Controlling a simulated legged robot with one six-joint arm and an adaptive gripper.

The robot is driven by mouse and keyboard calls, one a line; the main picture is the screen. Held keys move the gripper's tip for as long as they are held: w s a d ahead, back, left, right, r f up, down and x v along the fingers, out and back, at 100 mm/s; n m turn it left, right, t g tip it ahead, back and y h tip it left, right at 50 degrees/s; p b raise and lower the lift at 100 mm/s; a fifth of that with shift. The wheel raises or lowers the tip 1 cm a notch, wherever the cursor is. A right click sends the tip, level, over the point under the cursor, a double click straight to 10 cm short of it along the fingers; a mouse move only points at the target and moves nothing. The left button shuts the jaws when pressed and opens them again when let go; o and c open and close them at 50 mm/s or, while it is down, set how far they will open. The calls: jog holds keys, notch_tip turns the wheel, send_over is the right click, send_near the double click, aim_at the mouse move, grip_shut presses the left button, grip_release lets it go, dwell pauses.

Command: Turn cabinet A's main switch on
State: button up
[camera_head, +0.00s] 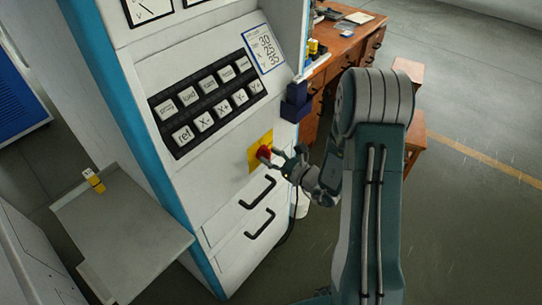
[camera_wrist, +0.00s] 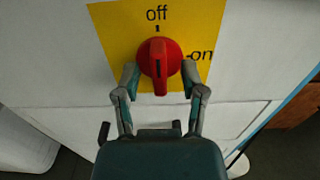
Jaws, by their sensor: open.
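The main switch is a red rotary knob (camera_wrist: 160,58) on a yellow plate (camera_wrist: 112,25) marked "off" at the top and "on" at the right. The knob's grip bar stands upright in the wrist view, in line with the "off" mark. In the head view the red knob (camera_head: 263,152) sits on the white cabinet front (camera_head: 215,165), below the button panel. My gripper (camera_wrist: 159,74) is open, with one finger on each side of the knob. I cannot tell whether the fingertips touch it. No cabinet letter is readable.
Two black drawer handles (camera_head: 258,192) stick out below the switch. A dark blue box (camera_head: 295,103) juts from the cabinet edge near my arm. A wooden desk (camera_head: 345,45) stands behind. A grey shelf (camera_head: 125,235) with a yellow item is at left. The floor at right is clear.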

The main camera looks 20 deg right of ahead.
grip_shut()
jog(key=shift+m, duration=0.4)
jog(key=m, duration=0.3)
jog(key=shift+w+m, duration=0.1)
jog(key=shift+m, duration=0.2)
jog(key=shift+w+d+f+m, duration=0.1)
jog(key=shift+f+m, duration=0.05)
jog(key=shift+m, duration=3.25)
jog(key=shift+d+f+m, duration=0.1)
jog(key=shift+m, duration=3.3)
